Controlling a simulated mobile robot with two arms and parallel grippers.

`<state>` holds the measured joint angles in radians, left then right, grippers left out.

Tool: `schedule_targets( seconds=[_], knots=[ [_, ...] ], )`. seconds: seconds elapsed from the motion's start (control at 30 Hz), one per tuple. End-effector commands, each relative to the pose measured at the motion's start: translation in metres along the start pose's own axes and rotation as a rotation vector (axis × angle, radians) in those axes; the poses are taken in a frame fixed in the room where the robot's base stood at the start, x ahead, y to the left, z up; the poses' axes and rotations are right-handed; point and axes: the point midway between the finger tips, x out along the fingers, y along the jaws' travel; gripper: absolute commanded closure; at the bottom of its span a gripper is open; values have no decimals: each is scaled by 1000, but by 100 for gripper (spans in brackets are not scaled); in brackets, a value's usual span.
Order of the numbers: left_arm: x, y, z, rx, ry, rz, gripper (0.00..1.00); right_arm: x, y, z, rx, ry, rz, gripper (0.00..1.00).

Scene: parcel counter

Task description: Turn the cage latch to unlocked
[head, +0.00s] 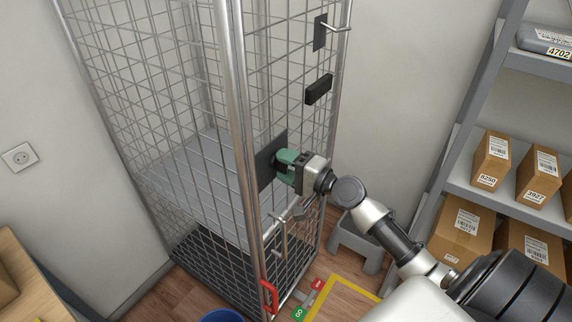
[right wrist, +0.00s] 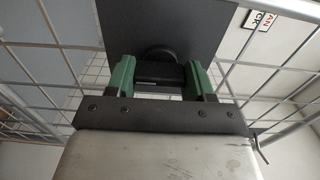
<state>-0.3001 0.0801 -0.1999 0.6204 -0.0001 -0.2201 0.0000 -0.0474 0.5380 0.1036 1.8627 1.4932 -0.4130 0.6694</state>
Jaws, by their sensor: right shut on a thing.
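The tall wire cage (head: 237,110) stands left of centre in the head view. A dark square plate (head: 268,167) sits on its mesh door. My right gripper (head: 283,160), with green fingers, reaches this plate from the right. In the right wrist view the green fingers (right wrist: 158,78) are shut on a black latch knob (right wrist: 157,71), one finger on each side. The knob stands in front of the dark plate (right wrist: 165,25). In the head view the fingers hide the knob. Its turned position cannot be told. My left gripper is not in view.
The door also carries an upper lever (head: 337,28), a black block (head: 319,90) and a lower lever (head: 280,237). A red handle (head: 269,296) is low on the cage. A grey step stool (head: 360,242) stands behind my arm. Shelves with parcels (head: 491,159) are at right.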

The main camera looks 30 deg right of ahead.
Motion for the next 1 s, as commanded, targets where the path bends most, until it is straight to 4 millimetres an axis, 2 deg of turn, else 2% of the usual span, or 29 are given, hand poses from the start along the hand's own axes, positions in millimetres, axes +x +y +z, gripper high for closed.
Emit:
schedule_targets(
  seconds=[0.3,0.33,0.47,0.77,0.87,1.0],
  knots=[
    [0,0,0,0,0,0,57,0,0,-1,-1,3,-1,71],
    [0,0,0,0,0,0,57,0,0,-1,-1,3,-1,43],
    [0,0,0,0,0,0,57,0,0,-1,-1,2,0,23],
    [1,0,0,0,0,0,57,-1,1,0,-1,1,0,22],
    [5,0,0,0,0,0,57,-9,2,-1,-2,2,1,22],
    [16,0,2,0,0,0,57,-31,5,0,-4,0,3,22]
  ],
)
